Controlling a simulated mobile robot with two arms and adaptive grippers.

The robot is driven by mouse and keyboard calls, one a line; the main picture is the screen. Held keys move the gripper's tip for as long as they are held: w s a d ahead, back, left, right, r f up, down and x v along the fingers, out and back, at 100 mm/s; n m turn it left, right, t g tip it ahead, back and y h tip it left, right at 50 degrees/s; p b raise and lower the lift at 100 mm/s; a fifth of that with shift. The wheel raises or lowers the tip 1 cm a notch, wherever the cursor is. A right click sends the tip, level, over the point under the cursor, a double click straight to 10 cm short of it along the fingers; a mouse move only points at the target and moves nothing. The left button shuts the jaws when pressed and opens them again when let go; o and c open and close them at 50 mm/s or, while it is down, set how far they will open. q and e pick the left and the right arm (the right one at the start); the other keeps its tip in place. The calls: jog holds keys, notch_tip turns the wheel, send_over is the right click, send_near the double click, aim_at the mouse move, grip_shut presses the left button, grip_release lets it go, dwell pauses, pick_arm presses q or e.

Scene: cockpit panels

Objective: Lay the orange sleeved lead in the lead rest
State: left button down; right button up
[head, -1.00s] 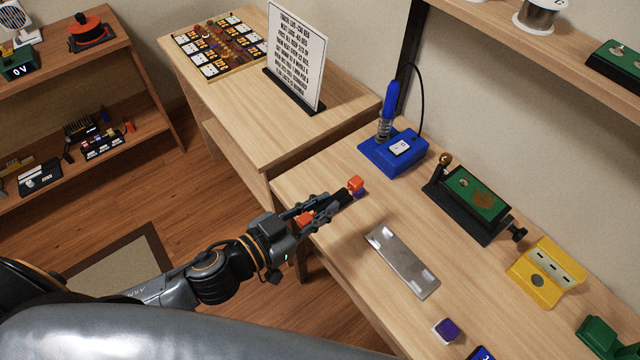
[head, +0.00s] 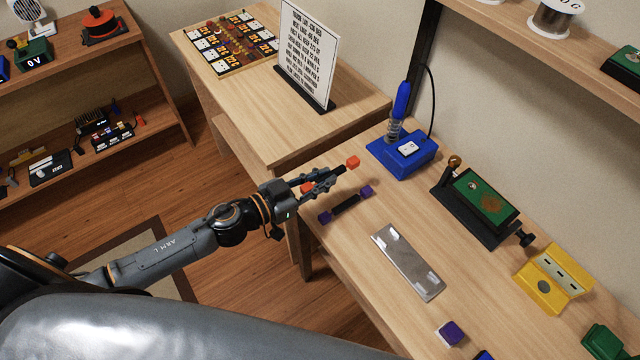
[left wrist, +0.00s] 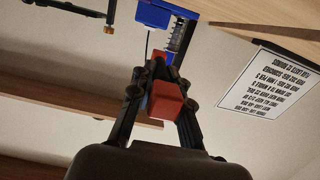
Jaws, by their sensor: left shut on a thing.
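The orange sleeved lead has a dark middle and two orange end blocks; its far end (head: 353,162) shows in the head view. My left gripper (head: 328,181) is shut on it, and it appears held above the near-left part of the workbench. In the left wrist view, an orange end block (left wrist: 166,99) shows between the fingers; the rest of the lead is mostly hidden. A grey plate with pale raised tabs (head: 407,263) lies on the bench to the right; I cannot tell whether it is the lead rest. My right gripper is not in view.
A purple-ended lead (head: 345,207) lies just below my left gripper. Behind are a blue soldering iron stand (head: 402,160), a green board on a black holder (head: 480,208) and a yellow block (head: 552,280). A printed sign (head: 306,55) stands on the back bench.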

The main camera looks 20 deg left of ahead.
aim_at(320, 180)
pick_arm(q)
jog(key=w+f, duration=0.1)
jog(key=f, duration=0.1)
jog(key=w+a+f+b, duration=0.1)
jog(key=f, duration=0.1)
jog(key=shift+w, duration=0.3)
jog(key=f, duration=0.1)
jog(key=f+b, duration=0.1)
jog(key=shift+w+a+f, duration=0.2)
jog(key=shift+w+f, duration=0.1)
jog(key=shift+w, duration=0.1)
jog(key=shift+f, duration=0.5)
jog(key=shift+f, duration=0.35)
jog(key=c, duration=1.3)
grip_release()
jog(key=shift+r, duration=0.1)
